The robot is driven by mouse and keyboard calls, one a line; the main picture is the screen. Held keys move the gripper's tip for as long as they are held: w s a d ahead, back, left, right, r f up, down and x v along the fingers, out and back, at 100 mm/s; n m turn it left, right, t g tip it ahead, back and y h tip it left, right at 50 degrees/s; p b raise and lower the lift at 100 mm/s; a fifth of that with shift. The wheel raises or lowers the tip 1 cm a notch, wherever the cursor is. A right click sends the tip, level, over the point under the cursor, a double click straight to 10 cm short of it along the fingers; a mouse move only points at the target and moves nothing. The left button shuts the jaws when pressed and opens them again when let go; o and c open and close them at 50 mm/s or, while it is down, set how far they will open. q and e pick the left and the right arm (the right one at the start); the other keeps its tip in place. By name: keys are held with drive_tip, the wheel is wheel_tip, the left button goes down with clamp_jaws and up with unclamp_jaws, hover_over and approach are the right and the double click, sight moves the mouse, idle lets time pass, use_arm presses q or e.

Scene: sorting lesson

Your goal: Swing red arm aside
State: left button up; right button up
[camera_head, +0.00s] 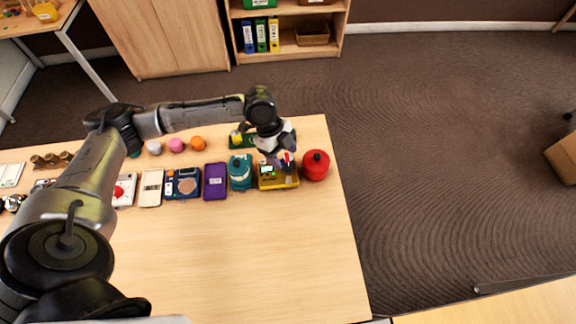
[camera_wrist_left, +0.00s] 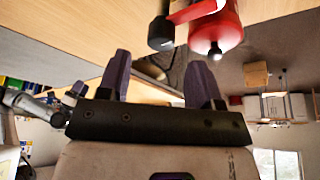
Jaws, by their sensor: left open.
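The red arm (camera_head: 287,157) shows as a small red piece over the yellow device (camera_head: 278,183), partly hidden by my left gripper. In the left wrist view a red bar (camera_wrist_left: 194,11) reaches from a black post (camera_wrist_left: 160,32) toward the top edge. My left gripper (camera_head: 281,154) hangs just behind and above the yellow device. Its two fingers stand apart in the left wrist view (camera_wrist_left: 160,76), with nothing between them. The bar and post appear beyond the fingertips, apart from them. My right gripper is not in view.
A red round canister (camera_head: 315,167) stands right of the yellow device, near the table's right edge. The table front (camera_head: 250,255) is clear.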

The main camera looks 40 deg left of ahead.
sight(288, 167)
use_arm(q)
drive_tip(key=shift+b+x, duration=0.4)
drive_tip(key=shift+x, duration=2.05)
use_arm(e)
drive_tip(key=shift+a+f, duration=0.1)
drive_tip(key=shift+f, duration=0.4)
